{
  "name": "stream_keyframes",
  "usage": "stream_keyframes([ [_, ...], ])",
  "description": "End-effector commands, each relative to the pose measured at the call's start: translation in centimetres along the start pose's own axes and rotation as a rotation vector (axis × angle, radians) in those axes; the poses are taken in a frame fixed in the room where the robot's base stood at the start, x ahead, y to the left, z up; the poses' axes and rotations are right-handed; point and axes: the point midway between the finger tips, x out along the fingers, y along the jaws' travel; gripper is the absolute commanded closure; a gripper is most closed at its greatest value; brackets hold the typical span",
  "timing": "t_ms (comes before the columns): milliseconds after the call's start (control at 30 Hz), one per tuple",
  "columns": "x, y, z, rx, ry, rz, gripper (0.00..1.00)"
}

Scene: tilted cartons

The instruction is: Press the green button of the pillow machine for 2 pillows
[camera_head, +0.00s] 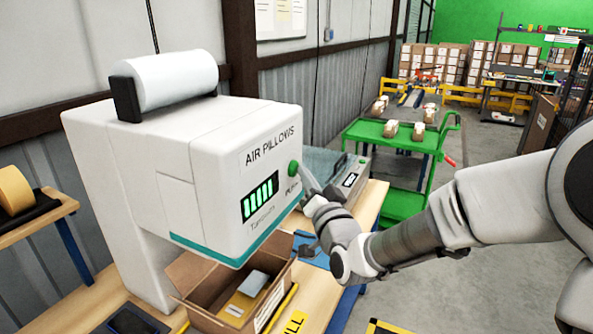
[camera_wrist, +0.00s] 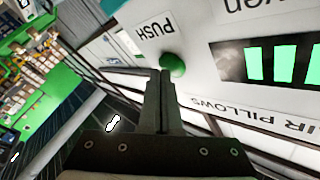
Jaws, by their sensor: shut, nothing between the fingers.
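The white pillow machine (camera_head: 185,165) is labelled "AIR PILLOWS" and has a roll on top. Its green button (camera_head: 293,168) is on the right of the front face, beside a display (camera_head: 260,198) with several green bars. In the wrist view the green button (camera_wrist: 172,65) sits by the "PUSH" label, with the display (camera_wrist: 270,62) to its right. My gripper (camera_wrist: 164,76) is shut and empty, with its fingertips at the button's edge. They look touching or very close; I cannot tell if the button is pressed in. In the head view the gripper (camera_head: 304,168) points at the button.
An open carton (camera_head: 215,322) holding a yellow item and a grey item stands on the wooden bench below the machine. A grey device (camera_head: 352,180) is behind my wrist. A green cart (camera_head: 405,137) with small boxes stands beyond. Open floor lies to the right.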

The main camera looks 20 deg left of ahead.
Motion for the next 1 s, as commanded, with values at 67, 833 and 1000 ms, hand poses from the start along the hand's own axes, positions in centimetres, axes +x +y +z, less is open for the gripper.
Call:
stream_keyframes([
  [67,0.1,-0.1,0.1,0.0,0.0,-0.001,1.0],
  [833,-0.1,0.0,0.0,-0.002,0.0,-0.002,1.0],
  [1000,-0.8,0.5,-0.4,-0.002,-0.001,-0.002,1.0],
])
